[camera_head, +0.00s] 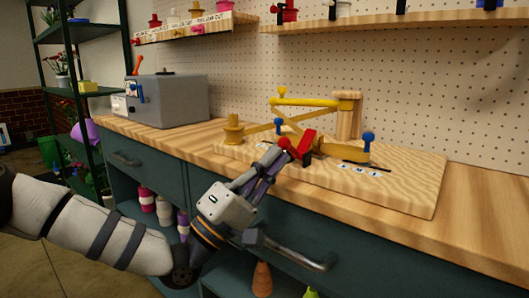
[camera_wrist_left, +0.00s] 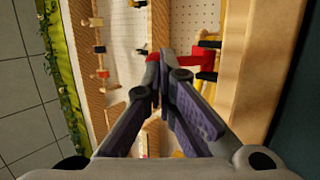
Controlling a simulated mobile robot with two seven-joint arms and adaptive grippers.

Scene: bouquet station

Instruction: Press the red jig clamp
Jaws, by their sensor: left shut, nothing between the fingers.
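The red jig clamp (camera_head: 305,141) sits on the wooden jig board (camera_head: 400,192), with a round red knob at its left end. It also shows in the left wrist view (camera_wrist_left: 200,53), just right of my fingertips. My left gripper (camera_head: 276,156) is shut and empty, its fingertips right at the knob from the front left. I cannot tell whether they touch it. My left gripper also shows in the wrist view (camera_wrist_left: 160,58), its fingers together and hiding part of the clamp. My right gripper is not in view.
Yellow jig arms (camera_head: 305,102) and blue knobs (camera_head: 368,136) stand around the clamp. A grey box (camera_head: 168,100) stands at the bench's left. A drawer handle (camera_head: 300,258) sticks out below the bench edge. Shelves (camera_head: 400,19) hang on the pegboard above.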

